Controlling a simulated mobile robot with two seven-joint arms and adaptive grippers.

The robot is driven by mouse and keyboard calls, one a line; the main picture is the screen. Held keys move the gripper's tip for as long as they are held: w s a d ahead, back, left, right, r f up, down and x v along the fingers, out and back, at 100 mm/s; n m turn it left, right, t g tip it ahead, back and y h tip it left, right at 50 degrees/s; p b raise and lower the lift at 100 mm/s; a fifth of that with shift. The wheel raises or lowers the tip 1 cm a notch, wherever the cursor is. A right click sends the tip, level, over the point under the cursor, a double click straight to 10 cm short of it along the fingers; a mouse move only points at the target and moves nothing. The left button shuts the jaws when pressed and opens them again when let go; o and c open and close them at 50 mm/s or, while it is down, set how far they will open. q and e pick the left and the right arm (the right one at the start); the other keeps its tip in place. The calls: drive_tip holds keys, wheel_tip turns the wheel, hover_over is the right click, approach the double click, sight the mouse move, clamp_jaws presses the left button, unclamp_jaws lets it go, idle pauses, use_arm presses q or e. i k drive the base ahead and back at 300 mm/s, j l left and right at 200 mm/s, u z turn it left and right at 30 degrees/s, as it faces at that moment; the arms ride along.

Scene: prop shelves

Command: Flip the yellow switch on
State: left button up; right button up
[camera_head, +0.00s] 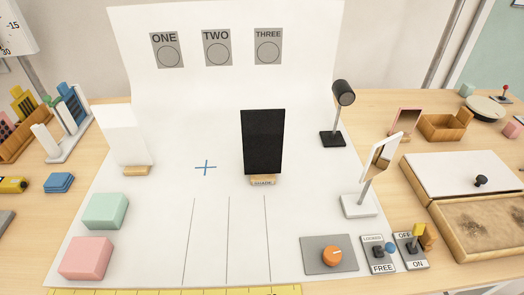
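The yellow switch (418,230) is a small lever with a yellow tip on a grey plate (412,252) at the lower right. The plate has an OFF label at its far end and an ON label at its near end. The yellow tip stands up and appears to lean toward the far, OFF end. An orange-brown piece (428,238) sits just right of the lever; what it is cannot be made out. Neither of my grippers shows in the head view.
Left of the switch are a blue-tipped LOCKED/FREE switch (390,248) and an orange knob (332,256) on a grey plate. A mirror on a white stand (360,205) rises behind them. A sand-coloured wooden tray (480,215) lies to the right.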

sight(418, 229)
drive_tip(key=z, duration=1.35)
